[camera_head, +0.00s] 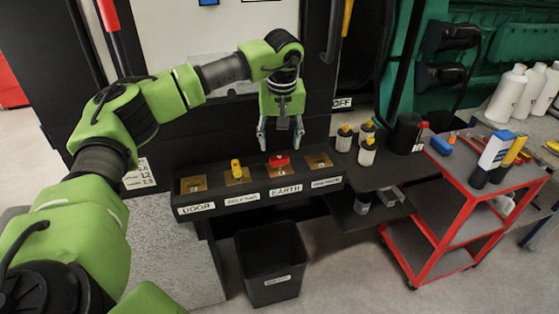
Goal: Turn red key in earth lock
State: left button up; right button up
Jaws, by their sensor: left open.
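A red key (279,160) sits in the lock with the EARTH label (286,190) on the black key panel (222,203). My left gripper (281,142) is open and points down, just above the red key. Its fingers look spread to either side of the key, apart from it as far as I can tell. A yellow key (236,169) sits in the lock to the left of the red one. The brass lock plates at DOOR (194,184) and at the right end (318,161) hold no key. My right gripper is not in view.
A black bin (272,262) stands on the floor below the panel. Small yellow-topped bottles (367,150) and a black cylinder (407,132) stand on the shelf to the right. A red trolley (452,190) with tools and white bottles (507,93) are farther right.

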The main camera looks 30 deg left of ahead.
aim_at(280, 157)
pick_arm(q)
jog(key=shift+s+d+f+n+b, duration=0.1)
jog(key=shift+d+f+n+b, duration=0.1)
jog(key=shift+f+n+b, duration=0.35)
jog(key=shift+n, duration=0.45)
jog(key=shift+b+x, duration=0.85)
jog(key=shift+x, duration=1.5)
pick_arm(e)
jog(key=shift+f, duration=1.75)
pick_arm(q)
jog(key=c, duration=1)
jog(key=shift+s+a+r+m+p, duration=0.15)
jog(key=shift+m+p, duration=0.35)
jog(key=shift+m, duration=0.5)
jog(key=m+p, duration=0.1)
jog(key=m, duration=0.1)
jog(key=shift+m+h, duration=0.3)
jog(key=shift+m, duration=0.1)
jog(key=m, duration=0.2)
jog(key=shift+m+h+p, duration=0.3)
jog(key=shift+m, duration=1.4)
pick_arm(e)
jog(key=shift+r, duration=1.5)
